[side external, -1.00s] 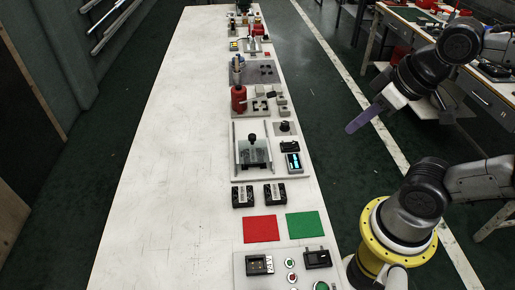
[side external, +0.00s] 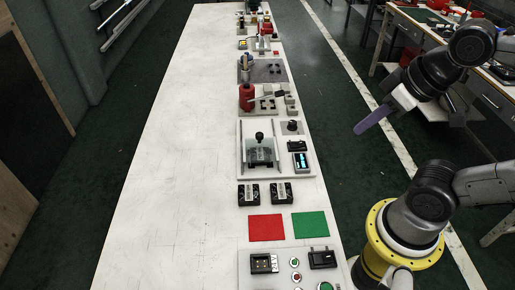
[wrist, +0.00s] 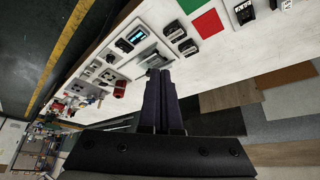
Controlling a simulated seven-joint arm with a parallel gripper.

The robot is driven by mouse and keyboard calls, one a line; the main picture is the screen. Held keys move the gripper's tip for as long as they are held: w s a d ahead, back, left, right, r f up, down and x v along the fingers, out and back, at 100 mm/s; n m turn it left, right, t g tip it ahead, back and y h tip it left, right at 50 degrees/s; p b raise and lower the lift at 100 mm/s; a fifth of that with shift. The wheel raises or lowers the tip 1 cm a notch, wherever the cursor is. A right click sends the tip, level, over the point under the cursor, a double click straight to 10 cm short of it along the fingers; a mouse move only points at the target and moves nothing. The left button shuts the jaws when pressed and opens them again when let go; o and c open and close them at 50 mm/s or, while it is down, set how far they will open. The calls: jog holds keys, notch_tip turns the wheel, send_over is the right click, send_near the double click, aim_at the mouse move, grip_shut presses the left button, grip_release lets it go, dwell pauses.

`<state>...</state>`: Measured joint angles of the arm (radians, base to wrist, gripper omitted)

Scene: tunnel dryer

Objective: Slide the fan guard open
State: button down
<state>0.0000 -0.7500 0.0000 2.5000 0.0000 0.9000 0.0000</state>
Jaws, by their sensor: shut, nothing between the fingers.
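The fan guard (side external: 261,153) is a clear panel with a black knob (side external: 259,136) on top, set between two upright rails on a pale base plate on the bench. In the wrist view the guard (wrist: 147,57) is partly hidden behind my fingertips. My gripper (side external: 358,131) has purple fingers, is shut and empty, and is held in the air to the right of the bench, well apart from the guard. In the wrist view its fingers (wrist: 158,73) lie side by side. I cannot tell how far along its rails the guard stands.
Beside the guard are a dial (side external: 292,126) and a meter with a blue screen (side external: 302,162). Two black blocks (side external: 264,193), a red patch (side external: 266,228) and a green patch (side external: 310,225) lie nearer. A red cylinder (side external: 247,98) stands beyond. The bench's left side (side external: 180,170) is clear.

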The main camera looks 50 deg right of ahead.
jog(key=c, duration=1.4)
grip_release()
jog(key=shift+o, duration=1.2)
jog(key=shift+r, duration=0.25)
jog(key=o, duration=0.5)
jog(key=w+r, duration=0.2)
jog(key=r, duration=0.1)
jog(key=shift+w, duration=0.1)
jog(key=shift+c, duration=0.2)
jog(key=shift+o, duration=0.5)
jog(key=w+r, duration=0.2)
jog(key=w, duration=0.1)
jog(key=w+r, duration=0.1)
jog(key=shift+w+d, duration=0.1)
jog(key=shift+w, duration=0.3)
jog(key=g, duration=0.6)
send_over(260, 134)
notch_tip(260, 134, down, 13)
notch_tip(260, 134, down, 14)
jog(key=shift+w+f, duration=0.1)
jog(key=shift+f, duration=0.1)
